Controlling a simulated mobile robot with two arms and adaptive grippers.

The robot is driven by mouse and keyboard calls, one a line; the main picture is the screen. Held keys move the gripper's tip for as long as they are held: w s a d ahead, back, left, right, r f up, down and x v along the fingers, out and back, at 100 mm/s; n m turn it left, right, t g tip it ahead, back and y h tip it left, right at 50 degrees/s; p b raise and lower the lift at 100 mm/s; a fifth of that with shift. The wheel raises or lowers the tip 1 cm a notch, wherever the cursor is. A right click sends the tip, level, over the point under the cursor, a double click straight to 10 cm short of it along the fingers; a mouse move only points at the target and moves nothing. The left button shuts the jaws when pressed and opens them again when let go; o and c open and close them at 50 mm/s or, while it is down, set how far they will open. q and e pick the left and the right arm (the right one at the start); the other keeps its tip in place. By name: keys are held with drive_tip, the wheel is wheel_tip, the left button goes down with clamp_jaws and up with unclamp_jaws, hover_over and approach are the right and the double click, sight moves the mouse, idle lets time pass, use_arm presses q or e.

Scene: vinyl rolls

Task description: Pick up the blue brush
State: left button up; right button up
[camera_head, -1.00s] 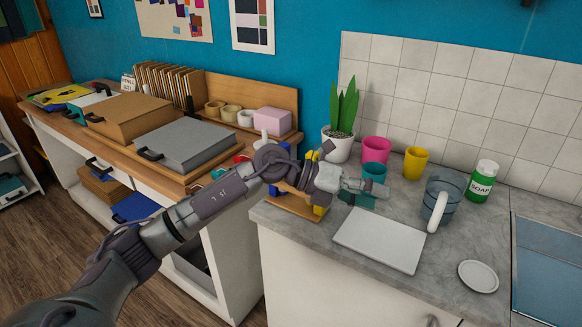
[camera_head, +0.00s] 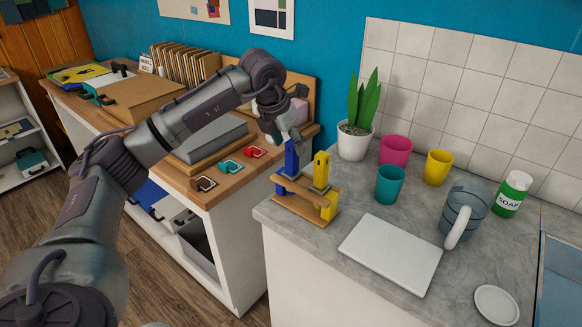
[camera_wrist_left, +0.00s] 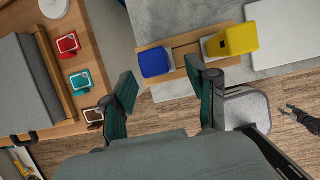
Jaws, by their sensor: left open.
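The blue brush (camera_head: 291,160) stands upright with its blue block handle in a small wooden stand (camera_head: 310,208) on the counter's left end. A yellow brush (camera_head: 321,170) stands beside it in the same stand. My left gripper (camera_head: 292,138) is open, just above the top of the blue brush, pointing down. In the left wrist view, the blue top (camera_wrist_left: 154,63) shows beyond the spread fingers (camera_wrist_left: 165,85), roughly between them, with the yellow one (camera_wrist_left: 231,40) to the right. Small dark prongs (camera_wrist_left: 292,112) at that view's right edge may be my right gripper; their state is unclear.
A teal cup (camera_head: 390,184), a pink cup (camera_head: 395,150) and a potted plant (camera_head: 354,140) stand behind and right of the stand. A white board (camera_head: 391,252) lies in front right. The wooden workbench (camera_head: 262,168) with coloured clips is at left, across a gap.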

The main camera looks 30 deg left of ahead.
sight(294, 160)
use_arm(q)
drive_tip(key=shift+w+d+f, duration=0.1)
drive_tip(key=shift+w+f, duration=0.7)
drive_tip(key=shift+f, duration=0.2)
drive_tip(key=shift+w+f, duration=0.1)
drive_tip(key=shift+f, duration=0.2)
drive_tip(key=p+x, duration=0.1)
drive_tip(key=x, duration=0.3)
drive_tip(key=shift+s+a+f+p, duration=0.1)
drive_tip(key=shift+s+a+p, duration=0.15)
drive_tip(key=shift+p, duration=0.15)
drive_tip(key=shift+w+f, duration=0.15)
drive_tip(key=shift+f, duration=0.1)
drive_tip(key=c, duration=0.4)
clamp_jaws()
use_arm(e)
drive_tip(key=shift+w+r, duration=0.15)
drive_tip(key=shift+r, duration=0.8)
